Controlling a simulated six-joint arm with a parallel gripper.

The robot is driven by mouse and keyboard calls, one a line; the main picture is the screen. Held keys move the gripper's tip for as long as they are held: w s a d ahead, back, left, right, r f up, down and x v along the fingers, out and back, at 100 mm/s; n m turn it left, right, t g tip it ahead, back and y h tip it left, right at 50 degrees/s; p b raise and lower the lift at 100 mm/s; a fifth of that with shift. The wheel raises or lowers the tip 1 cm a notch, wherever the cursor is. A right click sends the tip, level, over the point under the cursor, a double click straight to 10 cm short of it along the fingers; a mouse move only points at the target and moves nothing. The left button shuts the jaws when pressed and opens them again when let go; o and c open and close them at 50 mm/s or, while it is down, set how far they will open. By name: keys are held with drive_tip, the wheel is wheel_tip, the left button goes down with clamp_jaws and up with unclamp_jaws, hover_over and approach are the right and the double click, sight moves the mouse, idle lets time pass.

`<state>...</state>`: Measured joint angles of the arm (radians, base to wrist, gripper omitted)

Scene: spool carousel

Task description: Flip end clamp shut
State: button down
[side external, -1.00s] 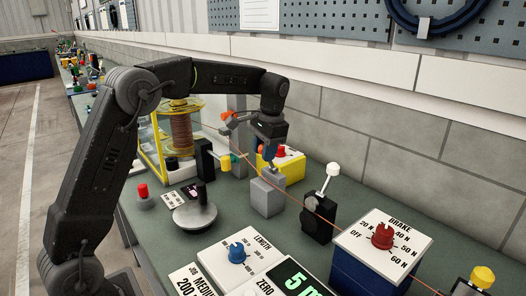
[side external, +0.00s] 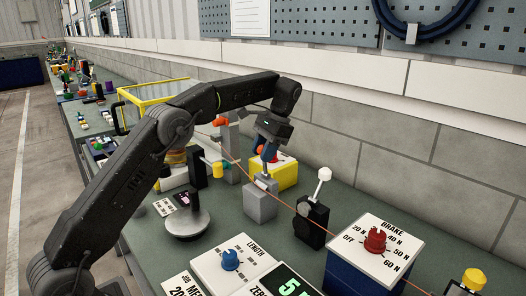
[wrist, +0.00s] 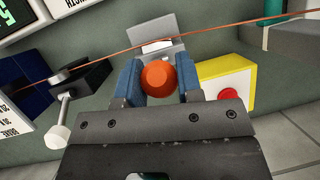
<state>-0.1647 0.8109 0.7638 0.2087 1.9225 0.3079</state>
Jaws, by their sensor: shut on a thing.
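The end clamp is a small grey block (side external: 260,205) on the green bench, with the copper wire (side external: 285,200) running across it. In the wrist view its grey plate (wrist: 160,46) with a pale patch lies just beyond my fingers. My gripper (side external: 265,152) is above the block, pointing down. In the wrist view my gripper (wrist: 160,82) has its two blue fingers on either side of an orange ball knob (wrist: 158,77), shut on it. My fingers mostly hide the knob in the side view. The exact angle of the clamp's flap is hard to tell.
A yellow box with a red button (wrist: 228,95) stands close beside the clamp. A black stand with a white-knobbed lever (side external: 316,215) is to its right, then the brake box (side external: 375,250). Another orange-ended part (side external: 220,122) stands behind, left. The wall runs along the back.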

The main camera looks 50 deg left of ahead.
drive_tip(key=c, duration=0.8)
unclamp_jaws()
drive_tip(key=shift+s+t, duration=0.45)
drive_tip(key=shift+t, duration=0.25)
drive_tip(key=s+d+r+t, duration=0.1)
drive_tip(key=s+r+t, duration=0.1)
drive_tip(key=r, duration=0.5)
drive_tip(key=s+d+r+t, duration=0.2)
drive_tip(key=r, duration=0.4)
drive_tip(key=s+d+f+t, duration=0.1)
drive_tip(key=s+d+f, duration=0.1)
drive_tip(key=s, duration=0.5)
drive_tip(key=s+d+f+t+h, duration=0.1)
drive_tip(key=s+d+f+t, duration=0.1)
drive_tip(key=s, duration=0.6)
drive_tip(key=s+d+f+n+t, duration=0.1)
drive_tip(key=s+d+f, duration=0.3)
drive_tip(key=s, duration=0.4)
drive_tip(key=shift+s+d+f, duration=0.2)
drive_tip(key=shift+s+f, duration=0.05)
drive_tip(key=shift+f, duration=0.45)
